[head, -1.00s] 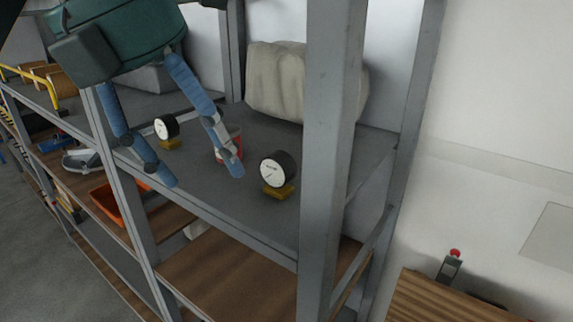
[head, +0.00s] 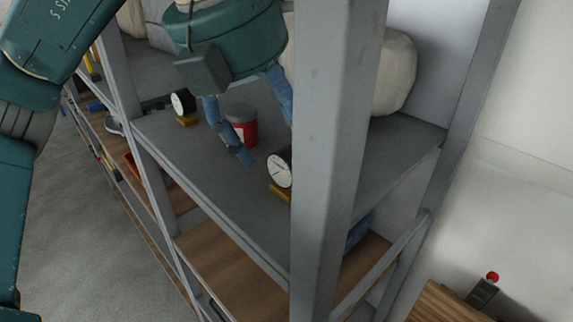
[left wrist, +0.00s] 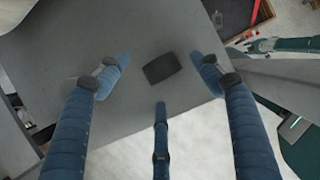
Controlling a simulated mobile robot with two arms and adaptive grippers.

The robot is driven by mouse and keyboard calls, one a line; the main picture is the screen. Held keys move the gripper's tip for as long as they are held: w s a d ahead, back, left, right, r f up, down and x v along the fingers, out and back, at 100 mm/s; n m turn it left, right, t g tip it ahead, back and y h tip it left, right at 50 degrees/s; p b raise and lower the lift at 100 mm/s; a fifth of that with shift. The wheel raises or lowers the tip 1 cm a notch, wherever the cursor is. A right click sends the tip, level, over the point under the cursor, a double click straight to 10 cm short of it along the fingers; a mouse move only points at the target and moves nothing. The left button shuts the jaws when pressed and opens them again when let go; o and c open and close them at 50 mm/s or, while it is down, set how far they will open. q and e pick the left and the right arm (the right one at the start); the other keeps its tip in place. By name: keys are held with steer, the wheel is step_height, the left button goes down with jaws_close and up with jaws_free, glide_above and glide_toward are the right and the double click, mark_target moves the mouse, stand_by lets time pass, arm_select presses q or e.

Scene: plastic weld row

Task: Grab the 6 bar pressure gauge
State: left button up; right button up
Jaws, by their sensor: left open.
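Two round gauges with white dials, black cases and yellowish bases stand on the grey top shelf. The nearer gauge (head: 280,169) is beside the front post; the farther gauge (head: 183,104) is to the left. The dial figures are too small to read, so I cannot tell which is 6 bar. My left gripper (head: 266,138) is open and empty above the shelf, close to the nearer gauge. In the left wrist view a dark block (left wrist: 162,67), apparently a gauge case from above, lies between the spread fingers. A small teal arm end at that view's right may be my right gripper (left wrist: 250,46).
A red and grey can (head: 242,127) stands between the gauges, behind a left finger. A thick grey post (head: 335,150) rises beside the nearer gauge. Pale sacks (head: 394,75) lie at the back.

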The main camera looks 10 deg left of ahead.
mark_target(282, 153)
arm_select(q)
steer(key=p+x, duration=0.2)
steer(key=x, duration=0.2)
steer(key=shift+f, duration=0.25)
steer(key=shift+w+f, duration=0.1)
steer(key=shift+f, duration=0.25)
steer(key=shift+c, duration=0.7)
steer(key=c, duration=1.3)
steer(key=shift+c, duration=1.1)
jaws_close()
arm_select(e)
steer(key=r, duration=0.1)
steer(key=w+d+r, duration=0.1)
steer(key=shift+w+d+r, duration=0.1)
steer(key=shift+w+r, duration=0.2)
steer(key=shift+r, duration=0.05)
